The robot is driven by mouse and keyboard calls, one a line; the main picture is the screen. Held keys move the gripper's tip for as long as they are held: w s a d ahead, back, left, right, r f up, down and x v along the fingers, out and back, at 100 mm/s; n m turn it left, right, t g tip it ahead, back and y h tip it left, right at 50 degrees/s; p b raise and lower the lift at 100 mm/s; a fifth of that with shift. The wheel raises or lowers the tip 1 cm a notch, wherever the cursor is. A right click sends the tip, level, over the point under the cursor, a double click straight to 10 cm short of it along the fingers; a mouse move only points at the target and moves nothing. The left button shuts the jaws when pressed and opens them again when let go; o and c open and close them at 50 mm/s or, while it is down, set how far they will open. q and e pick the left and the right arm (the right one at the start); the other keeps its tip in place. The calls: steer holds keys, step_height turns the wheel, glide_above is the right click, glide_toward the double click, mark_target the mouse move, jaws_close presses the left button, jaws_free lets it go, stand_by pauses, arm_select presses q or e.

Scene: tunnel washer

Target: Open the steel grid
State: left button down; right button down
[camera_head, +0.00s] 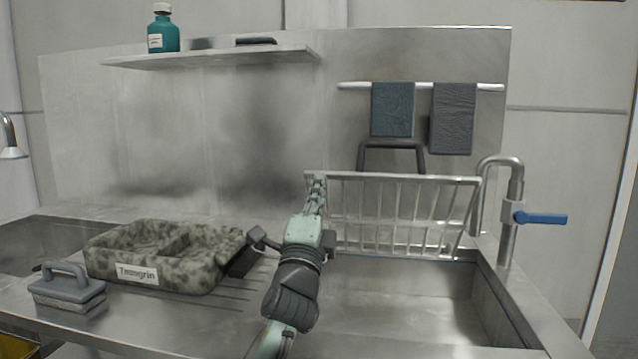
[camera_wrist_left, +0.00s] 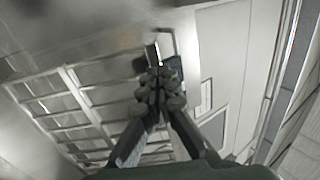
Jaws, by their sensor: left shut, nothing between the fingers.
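The steel grid (camera_head: 400,215) stands raised and tilted at the back of the sink, its top bar level and its lower edge near the sink's rear rim. In the left wrist view the grid (camera_wrist_left: 75,110) fills the left side. My left gripper (camera_head: 318,185) is at the grid's upper left corner, its fingers shut with nothing between them. In the wrist view the closed fingertips (camera_wrist_left: 159,75) overlap the grid's edge; I cannot tell whether they touch it. My right gripper is not in view.
The sink basin (camera_head: 400,300) below the grid is empty. A mottled tray (camera_head: 165,278) and a grey handled brush (camera_head: 67,290) lie on the left counter. A tap with a blue lever (camera_head: 540,218) stands right of the grid. Two towels (camera_head: 392,110) hang behind, and a shelf (camera_head: 210,57) holds a teal bottle (camera_head: 162,35).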

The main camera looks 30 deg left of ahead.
arm_select(q)
steer(key=shift+w+r, duration=0.1)
steer(key=shift+w, duration=0.1)
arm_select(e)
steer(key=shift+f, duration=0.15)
arm_select(q)
steer(key=shift+a+r, duration=0.1)
